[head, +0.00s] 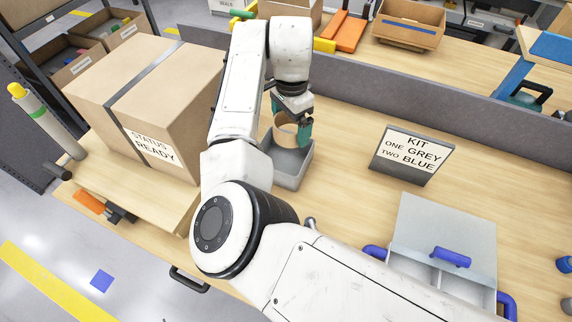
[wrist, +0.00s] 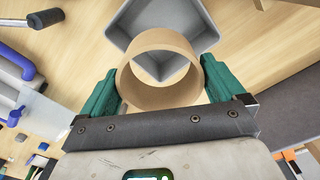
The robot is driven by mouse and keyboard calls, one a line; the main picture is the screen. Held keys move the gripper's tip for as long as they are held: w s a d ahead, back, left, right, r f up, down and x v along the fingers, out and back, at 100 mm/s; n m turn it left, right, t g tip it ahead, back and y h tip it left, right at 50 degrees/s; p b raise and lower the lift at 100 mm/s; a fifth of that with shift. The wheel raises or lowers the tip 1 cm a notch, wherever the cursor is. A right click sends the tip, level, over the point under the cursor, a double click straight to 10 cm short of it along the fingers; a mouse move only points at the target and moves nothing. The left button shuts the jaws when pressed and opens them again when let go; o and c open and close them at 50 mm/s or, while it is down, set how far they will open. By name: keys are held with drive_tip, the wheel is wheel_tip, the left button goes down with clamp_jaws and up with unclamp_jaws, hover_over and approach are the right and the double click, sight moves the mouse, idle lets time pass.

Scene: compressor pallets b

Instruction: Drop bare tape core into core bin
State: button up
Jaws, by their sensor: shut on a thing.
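The bare tape core (head: 286,130) is a tan cardboard ring. My gripper (head: 291,132) has teal fingers and is shut on it, one finger on each side. In the wrist view the core (wrist: 160,98) sits between the teal fingers of my gripper (wrist: 160,90), with its opening facing the camera. A grey open bin (head: 291,170) stands on the bench just below the core; it also shows in the wrist view (wrist: 205,22) behind the core. The core overlaps the bin's opening in both views. How high it is above the bin is hard to tell.
A large strapped carton (head: 150,105) marked "STATUS READY" stands left of the bin. A sign (head: 411,155) reading "KIT ONE GREY TWO BLUE" stands to the right. A grey case with blue handles (head: 443,240) is at front right. A grey partition (head: 400,100) runs behind.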

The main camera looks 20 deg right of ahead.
wheel_tip(320, 180, down, 2)
drive_tip(key=shift+b, duration=0.5)
drive_tip(key=o, duration=0.6)
wheel_tip(320, 180, up, 11)
drive_tip(key=shift+f+b, duration=0.1)
drive_tip(key=shift+b, duration=0.8)
drive_tip(key=shift+a, duration=0.1)
